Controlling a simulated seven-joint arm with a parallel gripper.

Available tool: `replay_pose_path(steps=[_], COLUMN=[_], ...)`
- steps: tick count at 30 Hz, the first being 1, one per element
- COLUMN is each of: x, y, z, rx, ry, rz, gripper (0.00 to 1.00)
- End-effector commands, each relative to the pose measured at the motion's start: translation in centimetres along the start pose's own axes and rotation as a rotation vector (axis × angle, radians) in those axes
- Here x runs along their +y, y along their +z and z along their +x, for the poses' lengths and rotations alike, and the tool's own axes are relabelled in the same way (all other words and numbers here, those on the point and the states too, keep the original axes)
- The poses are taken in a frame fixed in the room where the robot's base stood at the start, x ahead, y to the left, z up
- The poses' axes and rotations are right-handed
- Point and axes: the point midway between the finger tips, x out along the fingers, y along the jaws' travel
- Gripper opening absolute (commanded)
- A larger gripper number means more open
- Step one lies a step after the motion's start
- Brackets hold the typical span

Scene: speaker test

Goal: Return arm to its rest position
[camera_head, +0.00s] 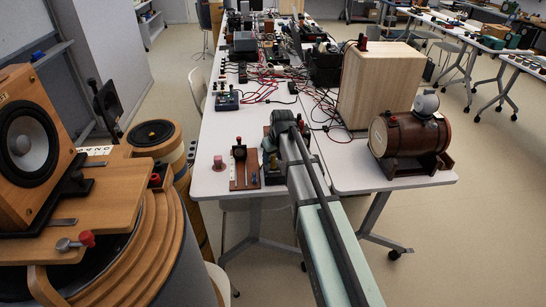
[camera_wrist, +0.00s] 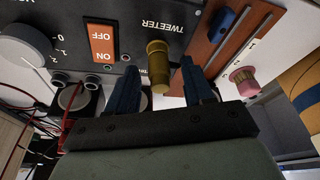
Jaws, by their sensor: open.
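My gripper (camera_wrist: 158,68) points down over the table in the wrist view, its two dark blue fingers apart. A brass cylindrical knob (camera_wrist: 158,60) shows between the fingers; whether they touch it cannot be told. It stands on a dark panel (camera_wrist: 132,28) marked TWEETER, with an orange ON/OFF switch (camera_wrist: 101,42) and a grey dial (camera_wrist: 24,44). In the head view my arm reaches over the front of the white table (camera_head: 216,134). My arm hides the fingers and most of the panel there.
A brown board (camera_head: 242,172) and a pink knob (camera_head: 218,163) lie left of my arm. A wooden box (camera_head: 378,85) and a brown barrel (camera_head: 411,138) stand on the right. Red and black cables cross the table behind. A wooden speaker (camera_head: 30,140) stands at far left.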

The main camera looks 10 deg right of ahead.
Motion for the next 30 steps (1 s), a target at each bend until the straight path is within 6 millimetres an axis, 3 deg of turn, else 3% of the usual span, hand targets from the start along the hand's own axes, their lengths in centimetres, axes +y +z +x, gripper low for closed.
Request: replay_pose_path(steps=[30], x=[0.0], y=[-1.8], z=[-5.8], rx=[0.001], ry=[0.000], rz=[0.000], gripper=[0.52])
